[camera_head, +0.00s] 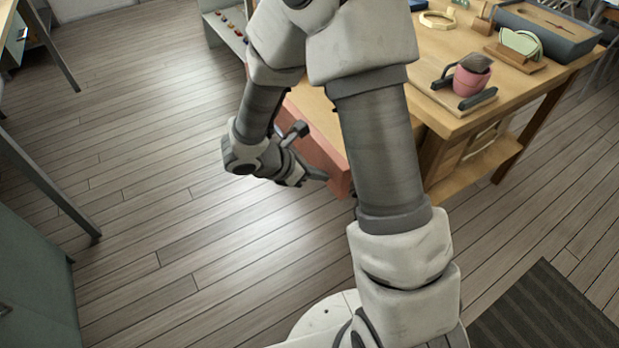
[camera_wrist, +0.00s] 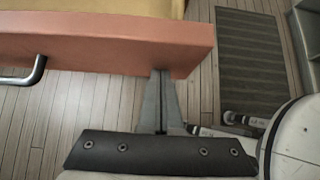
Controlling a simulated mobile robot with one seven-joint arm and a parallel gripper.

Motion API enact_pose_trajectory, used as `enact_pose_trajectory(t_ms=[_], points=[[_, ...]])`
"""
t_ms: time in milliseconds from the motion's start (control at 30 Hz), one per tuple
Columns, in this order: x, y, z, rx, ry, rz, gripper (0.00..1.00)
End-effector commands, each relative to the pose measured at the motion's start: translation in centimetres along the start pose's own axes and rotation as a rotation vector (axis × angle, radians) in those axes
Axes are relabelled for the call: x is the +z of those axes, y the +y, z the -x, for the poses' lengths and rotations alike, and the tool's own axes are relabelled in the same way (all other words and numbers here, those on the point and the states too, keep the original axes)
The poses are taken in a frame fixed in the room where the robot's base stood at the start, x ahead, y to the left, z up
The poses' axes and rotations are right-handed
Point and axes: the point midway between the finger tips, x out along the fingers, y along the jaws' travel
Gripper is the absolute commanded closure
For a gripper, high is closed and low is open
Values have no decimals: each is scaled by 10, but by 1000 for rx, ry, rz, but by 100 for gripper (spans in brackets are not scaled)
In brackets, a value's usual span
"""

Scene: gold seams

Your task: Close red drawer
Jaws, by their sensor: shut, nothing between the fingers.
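The red drawer (camera_head: 321,152) stands pulled out from the wooden table, partly hidden behind my arm in the head view. In the wrist view its red front (camera_wrist: 110,42) spans the upper left, with a tan surface behind it and a dark metal handle (camera_wrist: 28,74) at the left. My gripper (camera_wrist: 161,74) is shut and empty. Its fingertips are at the lower edge of the drawer front near its right end, well to the right of the handle. I cannot tell whether they touch. My gripper (camera_head: 318,177) also shows beside the drawer front in the head view.
The wooden table (camera_head: 440,55) holds a pink cup (camera_head: 471,80) on a board, a grey tray (camera_head: 548,32) and a green-and-wood item (camera_head: 520,44). Open plank floor lies left of the drawer. A dark striped mat (camera_head: 545,315) lies at the lower right.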

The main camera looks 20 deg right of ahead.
Motion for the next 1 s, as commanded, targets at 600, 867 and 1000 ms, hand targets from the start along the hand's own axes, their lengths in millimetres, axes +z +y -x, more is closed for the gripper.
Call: enact_pose_trajectory(t_ms=[600, 867, 1000], points=[[20, -1, -20, -3, -1, -3, 100], [73, -2, -73, -5, -3, -6, 100], [107, -2, -107, -5, -2, -5, 100]])
